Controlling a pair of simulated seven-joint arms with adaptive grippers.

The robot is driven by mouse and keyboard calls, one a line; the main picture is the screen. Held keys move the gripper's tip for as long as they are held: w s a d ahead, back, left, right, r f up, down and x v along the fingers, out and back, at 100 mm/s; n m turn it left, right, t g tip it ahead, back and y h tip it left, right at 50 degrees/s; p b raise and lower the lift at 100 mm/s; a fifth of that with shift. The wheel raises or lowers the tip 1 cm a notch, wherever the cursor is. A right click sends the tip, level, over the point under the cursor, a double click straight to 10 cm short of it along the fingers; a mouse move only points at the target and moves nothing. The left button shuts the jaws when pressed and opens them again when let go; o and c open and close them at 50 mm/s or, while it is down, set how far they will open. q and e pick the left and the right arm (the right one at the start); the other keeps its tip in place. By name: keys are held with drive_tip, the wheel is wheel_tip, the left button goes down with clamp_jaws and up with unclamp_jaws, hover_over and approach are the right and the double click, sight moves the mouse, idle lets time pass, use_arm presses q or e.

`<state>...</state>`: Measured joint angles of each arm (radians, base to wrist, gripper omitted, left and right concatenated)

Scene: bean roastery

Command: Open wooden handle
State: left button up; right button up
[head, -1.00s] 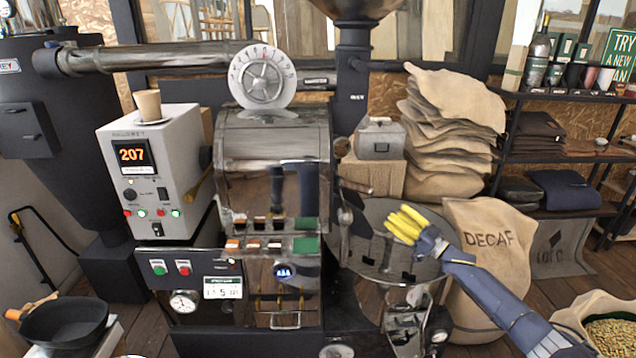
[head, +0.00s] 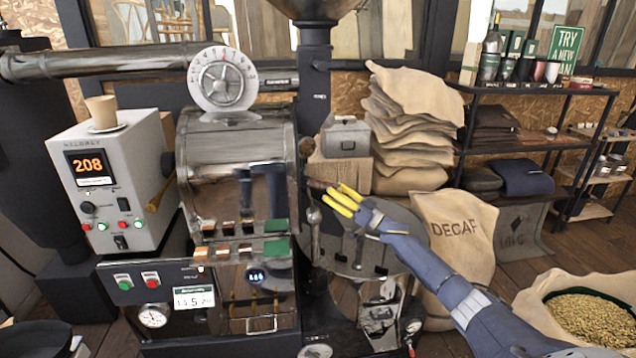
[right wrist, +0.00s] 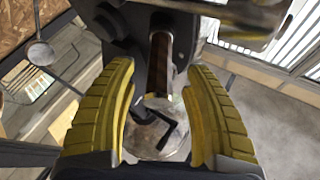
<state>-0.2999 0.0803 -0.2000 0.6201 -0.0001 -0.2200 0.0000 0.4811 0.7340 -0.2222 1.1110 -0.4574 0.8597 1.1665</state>
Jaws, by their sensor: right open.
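The wooden handle (head: 318,185) is a short brown bar on the front of the steel roaster, just above the round cooling tray. My right gripper (head: 336,191) has yellow fingers and is open, with its tips close to the handle's right end. In the right wrist view the handle (right wrist: 160,62) shows as a dark brown strip between the two spread fingers (right wrist: 160,78), with visible gaps on both sides. I cannot tell how deep it sits between them. My left gripper is not in view.
The roaster drum (head: 235,165) stands left of the handle. The round cooling tray (head: 345,262) lies below my right gripper. The DECAF sack (head: 455,235) stands right of it, behind my forearm. A control box (head: 115,180) reads 208. An open bean sack (head: 590,310) is at lower right.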

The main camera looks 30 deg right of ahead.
sight(319, 181)
drive_tip(key=shift+x, duration=3.35)
drive_tip(key=shift+c, duration=0.2)
clamp_jaws()
drive_tip(key=shift+s, duration=0.1)
